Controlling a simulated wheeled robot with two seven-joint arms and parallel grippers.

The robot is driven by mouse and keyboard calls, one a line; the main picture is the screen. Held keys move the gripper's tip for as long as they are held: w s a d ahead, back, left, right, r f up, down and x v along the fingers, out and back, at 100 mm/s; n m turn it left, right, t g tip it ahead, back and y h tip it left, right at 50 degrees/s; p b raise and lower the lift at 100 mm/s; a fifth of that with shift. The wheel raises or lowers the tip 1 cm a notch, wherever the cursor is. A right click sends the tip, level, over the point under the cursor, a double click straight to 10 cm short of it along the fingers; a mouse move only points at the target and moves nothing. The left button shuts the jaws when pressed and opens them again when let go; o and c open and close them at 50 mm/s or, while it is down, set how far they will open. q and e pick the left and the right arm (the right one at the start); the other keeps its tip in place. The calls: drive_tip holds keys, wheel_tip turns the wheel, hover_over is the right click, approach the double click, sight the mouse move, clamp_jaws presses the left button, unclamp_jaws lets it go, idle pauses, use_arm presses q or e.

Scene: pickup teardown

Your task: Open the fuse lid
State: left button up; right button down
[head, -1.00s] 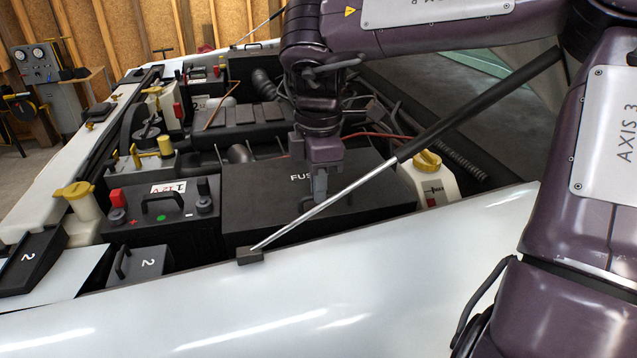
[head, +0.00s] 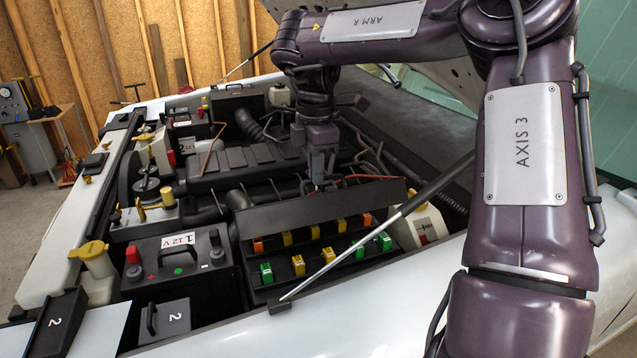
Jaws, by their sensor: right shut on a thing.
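The fuse lid (head: 275,220) is swung up and stands tilted at the back of the fuse box (head: 262,292). The box is open and shows rows of orange, yellow and green fuses (head: 298,265). My right gripper (head: 319,184) is over the raised upper edge of the lid, pointing down, shut on it. Its fingertips are small in this view and partly hard to make out. My left gripper is not in view.
A grey strut (head: 385,223) crosses in front of the fuse box from the fender to the hood. A battery (head: 178,262) stands left of the box, and a yellow-capped reservoir (head: 425,225) stands right of it.

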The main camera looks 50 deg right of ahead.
drive_tip(key=shift+w+d+r, duration=0.25)
drive_tip(key=shift+w+d, duration=0.2)
drive_tip(key=shift+w, duration=0.3)
drive_tip(key=shift+w+d+r, duration=0.2)
drive_tip(key=shift+w+d, duration=0.25)
drive_tip(key=shift+w, duration=0.3)
